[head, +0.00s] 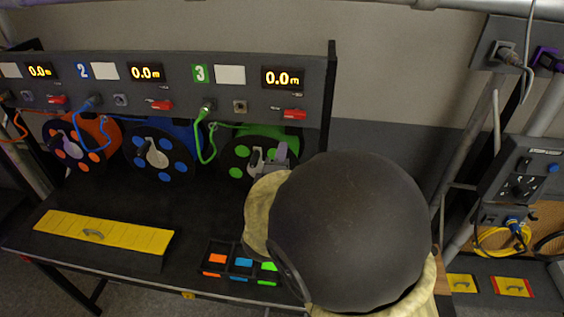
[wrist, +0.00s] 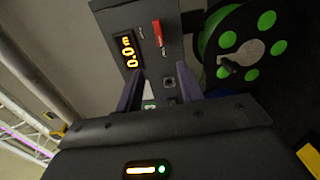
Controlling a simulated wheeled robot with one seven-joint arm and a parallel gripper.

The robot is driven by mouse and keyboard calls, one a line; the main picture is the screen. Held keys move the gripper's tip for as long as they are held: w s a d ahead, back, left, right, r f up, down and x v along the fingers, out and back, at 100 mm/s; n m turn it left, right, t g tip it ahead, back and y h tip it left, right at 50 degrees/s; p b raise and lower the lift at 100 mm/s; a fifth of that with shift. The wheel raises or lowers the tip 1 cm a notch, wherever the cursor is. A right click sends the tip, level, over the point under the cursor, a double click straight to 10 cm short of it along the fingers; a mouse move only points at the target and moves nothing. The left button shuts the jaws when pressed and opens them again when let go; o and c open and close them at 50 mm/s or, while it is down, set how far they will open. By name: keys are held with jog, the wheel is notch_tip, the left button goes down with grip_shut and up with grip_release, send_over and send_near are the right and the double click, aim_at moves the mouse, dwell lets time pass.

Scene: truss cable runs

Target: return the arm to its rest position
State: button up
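My gripper (head: 269,158) shows in the head view in front of the green cable reel (head: 240,152), low before the bench panel. Much of it is hidden behind my own large dark arm joint. In the wrist view my gripper (wrist: 160,92) has its two purple-grey fingers standing apart, with nothing held between them. Beyond the fingers is the dark panel with a 0.0m display (wrist: 128,50), a red switch (wrist: 158,33) and a small socket (wrist: 169,82).
The bench also holds an orange reel (head: 98,128), a blue reel (head: 180,130), a yellow-lidded box (head: 105,232) and a tray (head: 206,262) of coloured pieces. A green cable (head: 199,135) hangs from the panel. A truss with a control box (head: 520,175) stands at right.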

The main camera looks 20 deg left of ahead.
dwell(0.3)
jog(key=w+d+f+m+g+h, duration=0.1)
jog(key=w+d+f+m+g, duration=0.15)
jog(key=d+f+m, duration=0.4)
jog(key=w+d+f+m+g+h, duration=0.1)
jog(key=d+m+g, duration=0.25)
jog(key=d, duration=0.65)
jog(key=s+d+f+m+g+h, duration=0.1)
jog(key=s+d+f+m+g, duration=0.1)
jog(key=s+d+m+g, duration=0.2)
jog(key=s+d+f+m+g+h, duration=0.1)
jog(key=s+d+f+m+g, duration=0.2)
jog(key=s+d+m, duration=0.4)
jog(key=s+d+g, duration=0.1)
jog(key=s+d, duration=0.2)
jog(key=d, duration=0.5)
jog(key=shift+s+d+f+g, duration=0.2)
jog(key=shift+s+d+g, duration=0.05)
jog(key=shift+g, duration=0.15)
jog(key=shift+w, duration=0.1)
